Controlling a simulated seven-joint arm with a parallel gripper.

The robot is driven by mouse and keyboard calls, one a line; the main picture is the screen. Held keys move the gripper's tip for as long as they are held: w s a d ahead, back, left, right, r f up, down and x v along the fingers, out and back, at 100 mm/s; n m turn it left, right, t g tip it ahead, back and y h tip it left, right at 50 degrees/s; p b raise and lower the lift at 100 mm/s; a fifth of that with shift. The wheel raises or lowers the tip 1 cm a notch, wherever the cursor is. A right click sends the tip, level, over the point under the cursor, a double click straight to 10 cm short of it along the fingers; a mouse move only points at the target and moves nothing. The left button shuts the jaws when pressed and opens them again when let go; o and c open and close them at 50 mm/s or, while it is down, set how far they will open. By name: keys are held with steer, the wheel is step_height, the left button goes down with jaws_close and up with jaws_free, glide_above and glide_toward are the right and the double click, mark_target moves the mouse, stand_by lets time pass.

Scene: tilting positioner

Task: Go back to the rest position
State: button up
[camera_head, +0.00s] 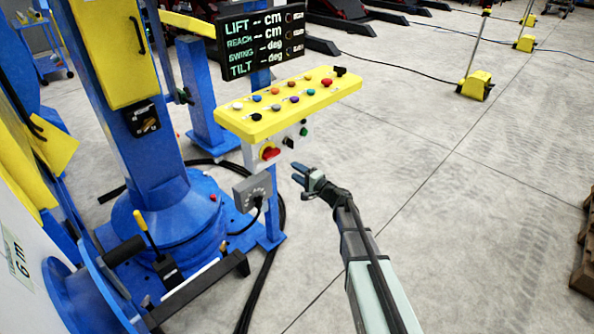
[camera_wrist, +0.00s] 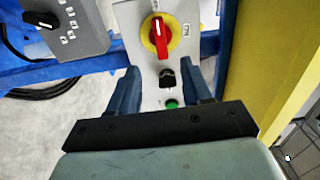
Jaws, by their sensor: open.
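My gripper (camera_head: 304,177) is open and empty in the head view, in front of and a little below the yellow control panel (camera_head: 283,118). In the wrist view my gripper (camera_wrist: 165,84) shows two blue fingers spread apart. Between and beyond them is the grey front plate (camera_wrist: 190,16) with a red rotary switch on a yellow disc (camera_wrist: 159,36), a black knob (camera_wrist: 167,78) and a green button (camera_wrist: 171,104). The red switch also shows in the head view (camera_head: 270,152). I cannot tell the exact gap between the fingers and the plate; no contact shows.
A grey switch box (camera_head: 253,191) stands left of my gripper. The blue positioner column (camera_head: 140,165) fills the left. A black display (camera_head: 261,35) hangs above the panel. Black cables lie around the base. The floor (camera_head: 450,190) to the right is clear up to a wooden pallet (camera_head: 585,250).

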steer(key=s+d+f+n+g+h, duration=0.3)
steer(key=s+f+n+g+h, duration=0.3)
steer(key=s+f+g, duration=1.1)
steer(key=s+d+f+n+g+h, duration=0.1)
steer(key=s+d+f, duration=0.3)
steer(key=s, duration=1.1)
steer(key=s+d+f+n+h, duration=0.1)
steer(key=s+d+f+h, duration=0.2)
steer(key=s+f, duration=0.4)
steer(key=s+d+f+g+h, duration=0.1)
steer(key=s+d+f, duration=0.4)
steer(key=s, duration=1.8)
steer(key=shift+s+d+f+n+g+h, duration=0.15)
steer(key=shift+d+f+n+g+h, duration=0.2)
steer(key=shift+f+h, duration=0.55)
